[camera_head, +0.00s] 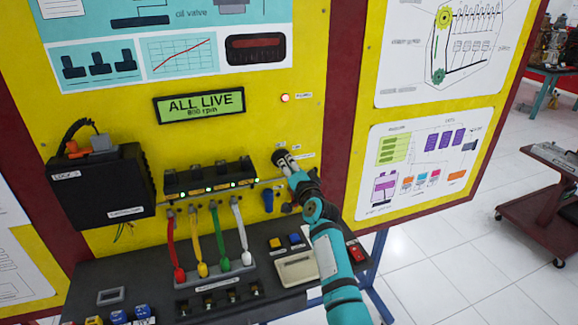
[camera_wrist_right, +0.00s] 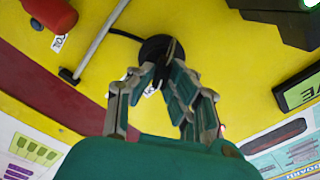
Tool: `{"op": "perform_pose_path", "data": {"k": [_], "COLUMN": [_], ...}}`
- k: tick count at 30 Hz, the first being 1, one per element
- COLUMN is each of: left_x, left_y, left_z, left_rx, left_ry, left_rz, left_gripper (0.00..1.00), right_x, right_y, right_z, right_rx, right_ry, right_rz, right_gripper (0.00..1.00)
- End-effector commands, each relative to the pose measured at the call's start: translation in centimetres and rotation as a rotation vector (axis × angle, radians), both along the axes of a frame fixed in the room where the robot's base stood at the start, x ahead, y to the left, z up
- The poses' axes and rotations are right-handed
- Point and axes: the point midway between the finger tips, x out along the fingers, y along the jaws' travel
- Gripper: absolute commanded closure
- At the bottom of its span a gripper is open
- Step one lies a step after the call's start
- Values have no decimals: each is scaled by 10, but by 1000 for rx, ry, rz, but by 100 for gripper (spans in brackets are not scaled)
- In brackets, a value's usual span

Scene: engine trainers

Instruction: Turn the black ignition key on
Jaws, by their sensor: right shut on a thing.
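My right gripper (camera_head: 284,160) is at the yellow panel, just right of the black coil block. In the right wrist view its fingers (camera_wrist_right: 163,68) are closed around the black ignition key (camera_wrist_right: 156,48), which sits against the panel. The fingers cover much of the key, and its turn angle is hard to tell. In the head view the gripper hides the key. My left gripper is not in view.
The coil block (camera_head: 208,178) has green lights and coloured leads below it. A metal rod (camera_wrist_right: 102,38) runs near the key. A black box (camera_head: 100,185) is at left. A dark bench (camera_head: 150,290) with buttons lies below. A small red lamp (camera_head: 285,97) is above.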

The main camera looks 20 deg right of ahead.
Motion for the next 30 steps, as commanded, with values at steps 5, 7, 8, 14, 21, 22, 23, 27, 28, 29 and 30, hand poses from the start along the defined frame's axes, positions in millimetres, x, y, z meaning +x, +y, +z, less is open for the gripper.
{"op": "perform_pose_path", "data": {"k": [5, 7, 8, 14, 21, 22, 23, 27, 28, 29, 30], "left_x": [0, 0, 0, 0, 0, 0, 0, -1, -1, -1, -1], "left_y": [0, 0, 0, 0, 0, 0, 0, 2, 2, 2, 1], "left_z": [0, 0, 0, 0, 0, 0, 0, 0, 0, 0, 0], "left_rx": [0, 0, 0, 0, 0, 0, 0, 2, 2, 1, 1], "left_ry": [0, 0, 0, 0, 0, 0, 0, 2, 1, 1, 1], "left_rz": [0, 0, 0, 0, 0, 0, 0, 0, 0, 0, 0], "left_gripper": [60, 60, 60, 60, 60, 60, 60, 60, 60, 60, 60], "right_x": [0, 0, 0, 0, 0, 0, 0, -3, -5, -8, -12], "right_y": [0, 0, 0, 0, 0, 0, 0, 0, 0, 0, 0], "right_z": [-1, -1, -1, -1, 0, 0, 0, -1, -1, -1, -1], "right_rx": [9, 9, 9, 8, 7, 6, 6, 6, 7, 7, 6], "right_ry": [1, 1, 1, 1, 1, 1, 1, 0, 0, 1, 1], "right_rz": [0, 0, 0, 0, 0, 0, 0, 0, 0, 1, 1], "right_gripper": [100, 100, 100, 77, 63, 63, 63, 63, 63, 63, 63]}}
